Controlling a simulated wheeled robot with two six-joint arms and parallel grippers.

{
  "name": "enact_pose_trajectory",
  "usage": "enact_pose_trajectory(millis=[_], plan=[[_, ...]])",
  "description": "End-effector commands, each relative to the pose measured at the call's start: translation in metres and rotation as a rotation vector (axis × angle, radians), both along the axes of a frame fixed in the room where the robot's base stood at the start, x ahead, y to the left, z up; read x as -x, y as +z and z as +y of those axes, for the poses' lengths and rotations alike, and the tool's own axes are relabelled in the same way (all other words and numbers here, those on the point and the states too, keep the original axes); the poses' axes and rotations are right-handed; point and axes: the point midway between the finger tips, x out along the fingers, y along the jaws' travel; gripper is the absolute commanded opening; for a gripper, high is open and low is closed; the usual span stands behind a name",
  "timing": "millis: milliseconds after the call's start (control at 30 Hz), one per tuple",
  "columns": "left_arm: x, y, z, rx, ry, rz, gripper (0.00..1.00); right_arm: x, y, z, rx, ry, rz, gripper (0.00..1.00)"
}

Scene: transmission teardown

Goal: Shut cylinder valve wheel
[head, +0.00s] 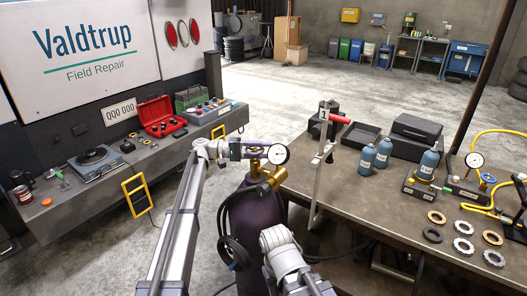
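A dark purple gas cylinder (254,235) stands upright in the middle, between the tailgate and the bench. A brass valve and regulator (268,181) sit on its top, with a round white gauge (277,154) above. My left gripper (252,150) reaches in from the left at the cylinder's top, level with the gauge. The valve wheel is not clearly seen; it appears hidden at the gripper's fingers. I cannot tell whether the fingers touch it or how far apart they are. My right arm shows low in front of the cylinder, but its gripper is not visible.
A black hose (224,232) hangs at the cylinder's left. The bench (360,200) on the right holds blue bottles (383,152), metal rings (464,246), and a second gauge with a blue knob (487,178). A grey tailgate (90,205) with a red case (160,117) lies left.

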Motion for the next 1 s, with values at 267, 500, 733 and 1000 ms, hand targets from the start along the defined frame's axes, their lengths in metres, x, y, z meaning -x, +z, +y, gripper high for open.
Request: enact_pose_trajectory(millis=[267, 500, 733, 1000], plan=[[-0.001, 0.0, 0.002, 0.001, 0.001, 0.0, 0.47, 0.0, 0.0, 0.0, 0.0, 0.0, 0.0, 0.51], [-0.003, 0.0, 0.025, 0.001, 0.003, 0.0, 0.47, 0.0, 0.0, 0.0, 0.0, 0.0, 0.0, 0.51], [-0.006, 0.0, 0.063, 0.0, 0.002, 0.0, 0.47, 0.0, 0.0, 0.0, 0.0, 0.0, 0.0, 0.51], [-0.006, 0.0, 0.078, 0.0, 0.0, 0.0, 0.47, 0.0, 0.0, 0.0, 0.0, 0.0, 0.0, 0.51]])
